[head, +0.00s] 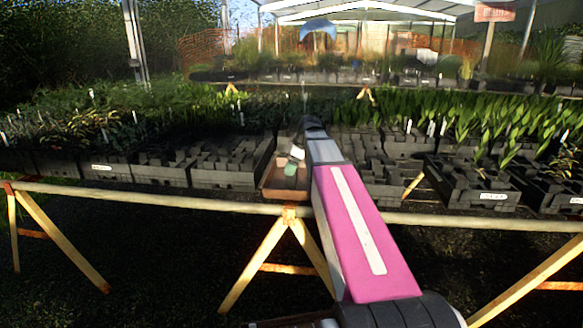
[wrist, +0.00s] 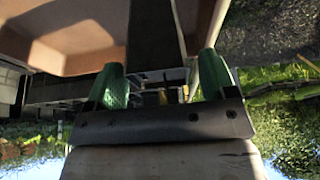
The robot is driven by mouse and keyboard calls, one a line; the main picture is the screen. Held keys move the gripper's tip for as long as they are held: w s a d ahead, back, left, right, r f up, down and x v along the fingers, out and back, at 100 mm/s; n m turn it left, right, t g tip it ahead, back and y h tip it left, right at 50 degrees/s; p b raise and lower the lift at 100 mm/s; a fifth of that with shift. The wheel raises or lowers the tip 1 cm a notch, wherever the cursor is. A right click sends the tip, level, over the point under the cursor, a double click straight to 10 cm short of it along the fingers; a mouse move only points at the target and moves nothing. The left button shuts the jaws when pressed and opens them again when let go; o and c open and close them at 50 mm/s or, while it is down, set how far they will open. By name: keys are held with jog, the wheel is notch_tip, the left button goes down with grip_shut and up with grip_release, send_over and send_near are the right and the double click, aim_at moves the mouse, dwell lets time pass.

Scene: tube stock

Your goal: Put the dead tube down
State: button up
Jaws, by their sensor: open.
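My gripper (wrist: 163,82) has two green fingers that stand apart in the wrist view. A dark, straight-sided piece (wrist: 154,36), which looks like the tube, shows beyond the gap between them, beside the inside of a brown tray (wrist: 75,45). I cannot tell whether the fingers touch it. In the head view the brown tray (head: 272,181) stands at the bench's front edge, and my gripper (head: 291,169) shows as a small green patch over it. No plant can be made out on the dark piece.
Black crates of tubes stand on both sides, including a left crate (head: 227,160) and a right crate (head: 470,188). A pale bench rail (head: 150,198) runs along the front on wooden trestle legs. Leafy seedlings (head: 500,110) fill the right side. The ground below is dark and clear.

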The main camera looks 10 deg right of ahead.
jog(key=v, duration=1.2)
